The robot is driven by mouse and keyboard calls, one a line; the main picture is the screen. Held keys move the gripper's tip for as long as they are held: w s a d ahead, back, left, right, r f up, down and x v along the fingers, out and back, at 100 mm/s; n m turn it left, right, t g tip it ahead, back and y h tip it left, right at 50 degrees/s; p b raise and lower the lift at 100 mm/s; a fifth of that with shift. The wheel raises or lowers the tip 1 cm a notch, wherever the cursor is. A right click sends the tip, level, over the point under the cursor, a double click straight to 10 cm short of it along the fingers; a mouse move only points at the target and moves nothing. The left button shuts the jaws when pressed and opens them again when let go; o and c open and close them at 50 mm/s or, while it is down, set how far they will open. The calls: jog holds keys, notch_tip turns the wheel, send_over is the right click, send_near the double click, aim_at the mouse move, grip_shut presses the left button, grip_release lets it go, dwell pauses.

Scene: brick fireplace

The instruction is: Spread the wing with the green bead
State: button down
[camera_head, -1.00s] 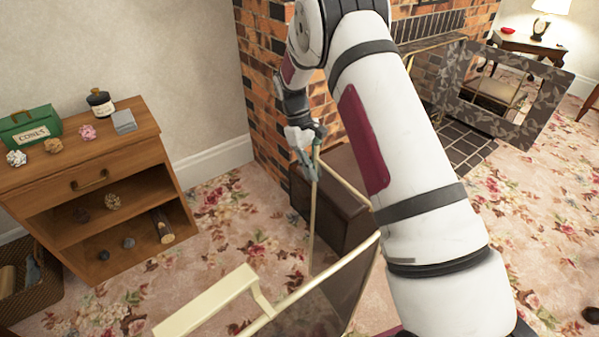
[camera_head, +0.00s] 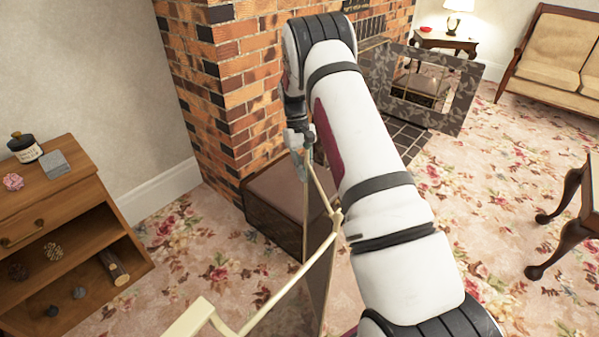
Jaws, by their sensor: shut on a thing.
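A folding screen with thin cream-gold rails and dark see-through mesh (camera_head: 314,283) stands at the bottom middle. A cream bar (camera_head: 190,319) sticks out at its near end. A narrow wing of it, with a cream rail (camera_head: 322,189) and an upright edge bar (camera_head: 305,200), runs from a corner joint (camera_head: 337,216) to my gripper. My gripper (camera_head: 304,150) is shut on the top of this edge bar, small and partly hidden by my arm. I cannot make out a green bead.
A brown box-like seat (camera_head: 278,200) stands behind the wing, against the brick fireplace (camera_head: 235,90). A dark leaf-patterned frame (camera_head: 390,88) stands beyond my arm. A wooden shelf unit (camera_head: 65,250) is at left, a dark table (camera_head: 575,215) at right.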

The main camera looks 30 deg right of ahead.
dwell(0.3)
jog(key=c, duration=1.7)
grip_release()
jog(key=shift+o, duration=0.2)
jog(key=v, duration=1.2)
jog(key=shift+s, duration=0.1)
